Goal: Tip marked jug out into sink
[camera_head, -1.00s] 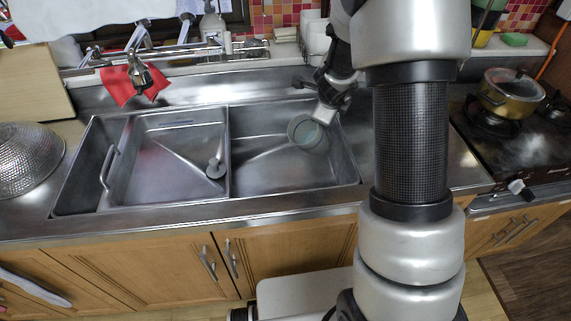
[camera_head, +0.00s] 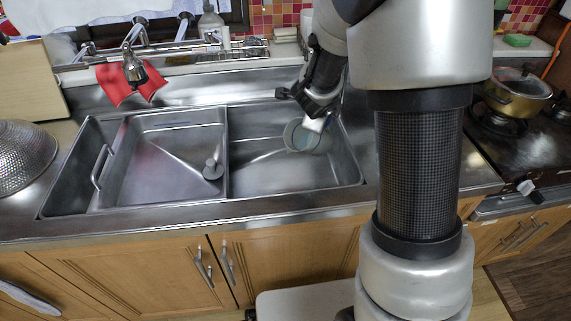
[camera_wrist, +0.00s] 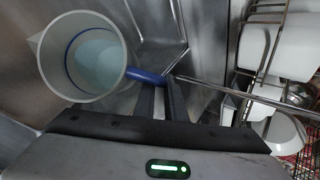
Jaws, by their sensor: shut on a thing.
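The jug (camera_head: 296,136) is pale, and its round mouth shows over the right basin of the steel sink (camera_head: 282,209). In the wrist view the jug (camera_wrist: 47,62) has a blue ring inside, a blue handle (camera_wrist: 144,76) and something pale blue inside. A spout shows at its left rim. My gripper (camera_head: 317,121) is at the jug's upper right. In the wrist view my gripper (camera_wrist: 160,98) is shut on the handle. The jug seems tilted in the head view; how far, and whether anything pours out, I cannot tell. No mark is readable.
A tap (camera_head: 133,68) with a red cloth (camera_head: 113,84) stands behind the left basin. A colander (camera_head: 25,155) is at left; a pot (camera_head: 517,92) sits on the stove at right.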

